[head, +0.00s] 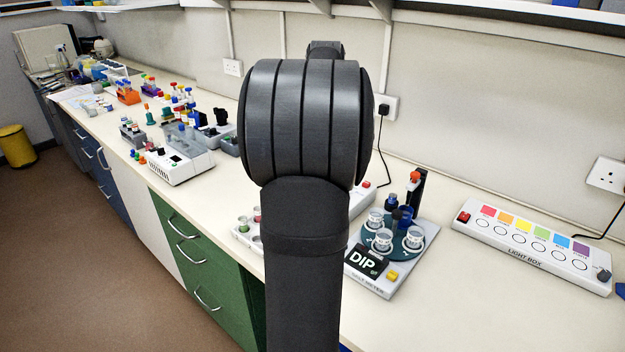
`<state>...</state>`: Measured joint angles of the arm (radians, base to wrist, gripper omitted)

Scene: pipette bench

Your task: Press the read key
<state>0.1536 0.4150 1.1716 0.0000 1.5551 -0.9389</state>
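A grey meter (401,291) stands on the bench right of my arm, with a dark display (363,262) reading "DIP". A yellow key (392,276) sits on its front right of the display. No label on this key can be read, so I cannot tell for sure that it is the read key. A dark round holder with several clear cups (382,240) sits on the meter, with a dark post with a red top (414,177) behind. My gripper is not visible; my dark arm fills the middle of the view and hides part of the bench.
A white light box (530,252) with colour patches, a red switch (464,216) and a dark knob (604,275) lies to the right. A white device (181,165) and several coloured bottles stand to the left. The bench front right is clear.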

